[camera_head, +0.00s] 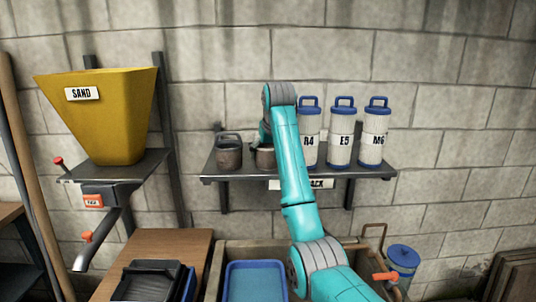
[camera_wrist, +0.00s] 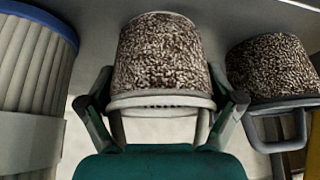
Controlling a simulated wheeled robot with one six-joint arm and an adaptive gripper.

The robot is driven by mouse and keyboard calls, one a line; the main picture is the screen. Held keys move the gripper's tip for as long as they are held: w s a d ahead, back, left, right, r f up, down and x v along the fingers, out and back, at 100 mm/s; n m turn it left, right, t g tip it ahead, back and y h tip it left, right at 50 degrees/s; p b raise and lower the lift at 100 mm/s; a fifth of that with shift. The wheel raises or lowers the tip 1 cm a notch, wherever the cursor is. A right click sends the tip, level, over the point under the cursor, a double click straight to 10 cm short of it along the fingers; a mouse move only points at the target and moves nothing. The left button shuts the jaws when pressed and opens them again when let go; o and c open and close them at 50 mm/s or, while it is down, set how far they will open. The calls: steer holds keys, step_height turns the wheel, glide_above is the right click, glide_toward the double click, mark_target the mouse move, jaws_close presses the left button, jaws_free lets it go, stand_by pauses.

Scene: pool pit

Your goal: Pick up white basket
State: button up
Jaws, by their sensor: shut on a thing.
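The basket in my gripper (camera_wrist: 165,104) has brown-and-white speckled sides (camera_wrist: 160,52) and a pale rim with a handle. The fingers lie on either side of it near the rim, shut on it. The wrist view appears upside down. In the head view this basket (camera_head: 264,158) is partly hidden behind my arm, at the wall shelf between the other basket and the cartridges. I cannot tell whether its base touches the shelf. A second speckled basket (camera_head: 229,157) with a darker grey rim and handle stands beside it, also in the wrist view (camera_wrist: 270,70).
White cartridges with blue ends, R4 (camera_head: 310,150), E5 (camera_head: 341,150) and M6 (camera_head: 375,150), stand right on the shelf (camera_head: 300,175). One is close to my gripper in the wrist view (camera_wrist: 25,70). A yellow sand hopper (camera_head: 110,120) is at left. A blue tray (camera_head: 255,282) is below.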

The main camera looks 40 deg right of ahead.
steer(key=shift+r, duration=0.1)
step_height(320, 180, up, 10)
steer(key=shift+f, duration=0.1)
stand_by(0.4)
